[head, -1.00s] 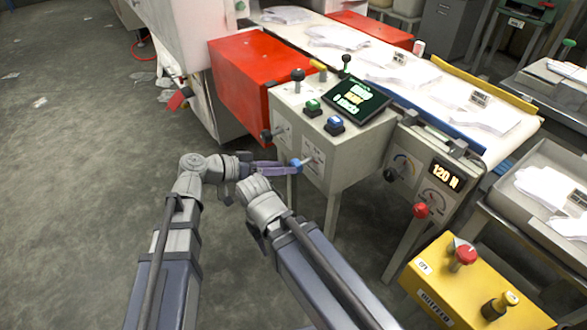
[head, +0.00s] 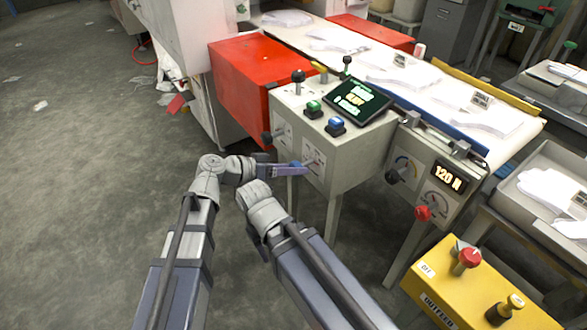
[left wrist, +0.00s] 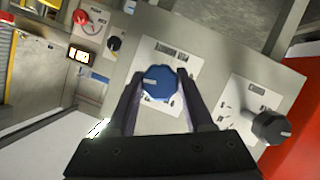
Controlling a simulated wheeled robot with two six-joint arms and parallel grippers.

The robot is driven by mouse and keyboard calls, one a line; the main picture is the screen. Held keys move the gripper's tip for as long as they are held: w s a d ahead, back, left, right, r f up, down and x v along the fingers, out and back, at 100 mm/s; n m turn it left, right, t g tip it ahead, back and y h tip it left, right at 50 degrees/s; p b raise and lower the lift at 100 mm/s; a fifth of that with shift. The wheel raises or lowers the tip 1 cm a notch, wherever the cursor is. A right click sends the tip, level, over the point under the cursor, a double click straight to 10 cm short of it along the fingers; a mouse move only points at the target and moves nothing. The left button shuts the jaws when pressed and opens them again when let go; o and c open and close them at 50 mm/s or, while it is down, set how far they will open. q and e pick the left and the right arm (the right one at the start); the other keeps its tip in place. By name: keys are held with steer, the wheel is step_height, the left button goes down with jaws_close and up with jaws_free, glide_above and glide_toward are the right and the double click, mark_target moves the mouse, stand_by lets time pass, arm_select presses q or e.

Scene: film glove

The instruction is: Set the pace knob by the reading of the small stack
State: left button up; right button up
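The blue knob (left wrist: 158,84) sits on a white dial plate (left wrist: 176,52) on the front of the grey control cabinet (head: 345,160). A white mark on the knob points left in the left wrist view. My left gripper (head: 297,168) is at this knob and largely hides it in the head view. In the left wrist view its fingers (left wrist: 160,80) stand either side of the knob, with narrow gaps. White stacks (head: 405,78) lie on the belt, some with small tags (head: 481,98) too small to read.
A dark screen (head: 357,102) with small text tops the cabinet beside green (head: 314,109) and blue (head: 336,126) buttons. A black knob (head: 267,137) is left of the blue one. A display (head: 448,178) reads 120 N. A yellow box (head: 440,285) stands front right.

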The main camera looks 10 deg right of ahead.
arm_select(q)
jaws_close()
stand_by(0.3)
steer(key=shift+w+f+n+g+h+b, duration=0.1)
steer(key=shift+f+n+g+h+b, duration=0.1)
steer(key=shift+n+g+h+b, duration=0.45)
steer(key=n+b, duration=0.2)
steer(key=n, duration=0.1)
steer(key=shift+f+g+h, duration=0.1)
steer(key=shift+g+h, duration=0.15)
steer(key=shift+g, duration=0.1)
steer(key=n+h+b, duration=0.1)
steer(key=n+b, duration=0.1)
steer(key=n, duration=0.1)
steer(key=shift+g+b, duration=0.4)
steer(key=shift+n+h+b, duration=0.5)
steer(key=shift+n+b, duration=0.05)
steer(key=shift+n, duration=0.4)
